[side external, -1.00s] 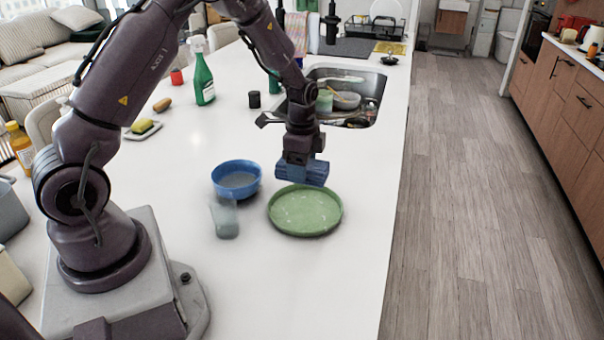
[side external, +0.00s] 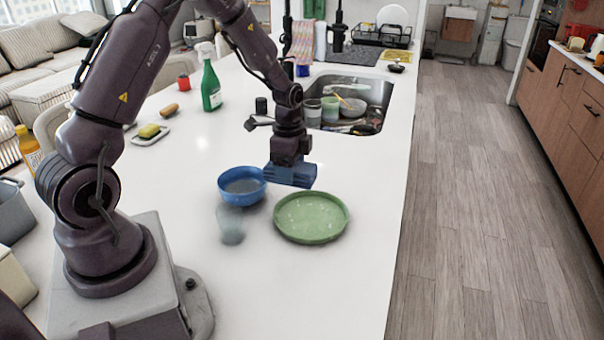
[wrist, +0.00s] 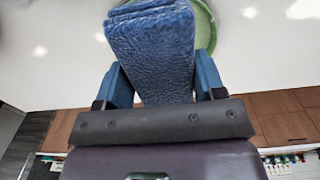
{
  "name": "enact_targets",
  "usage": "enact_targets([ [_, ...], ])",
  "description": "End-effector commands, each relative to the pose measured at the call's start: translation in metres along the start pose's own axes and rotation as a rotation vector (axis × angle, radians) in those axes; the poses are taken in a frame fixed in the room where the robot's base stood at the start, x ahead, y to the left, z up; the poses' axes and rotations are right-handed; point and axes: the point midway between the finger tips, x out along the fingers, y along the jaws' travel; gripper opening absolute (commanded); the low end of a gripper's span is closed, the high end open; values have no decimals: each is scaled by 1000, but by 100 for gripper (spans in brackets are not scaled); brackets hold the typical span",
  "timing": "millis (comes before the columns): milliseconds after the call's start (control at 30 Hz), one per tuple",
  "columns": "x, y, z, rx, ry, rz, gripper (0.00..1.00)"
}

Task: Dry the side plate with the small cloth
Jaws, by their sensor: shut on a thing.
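My gripper (side external: 290,163) is shut on a folded blue cloth (side external: 292,176), which hangs below the fingers above the counter. In the wrist view the cloth (wrist: 155,50) fills the space between the blue fingers. The green side plate (side external: 311,218) lies on the white counter with pale spots on its surface. The cloth is above and behind the plate's far edge in the side view and appears apart from it. In the wrist view the plate (wrist: 206,28) is mostly hidden behind the cloth.
A blue bowl (side external: 242,186) and a translucent cup (side external: 231,224) stand just left of the plate. The sink (side external: 352,100) with dishes is behind my gripper. A green spray bottle (side external: 210,84) and a sponge on a dish (side external: 150,133) stand farther left. The counter's right edge is near the plate.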

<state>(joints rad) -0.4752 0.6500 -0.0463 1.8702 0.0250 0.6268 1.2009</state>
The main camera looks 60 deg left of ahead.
Motion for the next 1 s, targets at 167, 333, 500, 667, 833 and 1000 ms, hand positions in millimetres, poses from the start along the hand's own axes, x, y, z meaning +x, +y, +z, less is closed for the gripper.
enact_targets([
  [167,5,3,-1,24,-13,-8,44],
  [333,17,3,-2,23,-12,-7,44],
  [500,32,3,-2,23,-12,-6,44],
  [667,47,3,-1,22,-12,-6,44],
  [833,62,2,-1,21,-12,-7,44],
  [1000,80,3,-1,22,-13,-5,44],
])
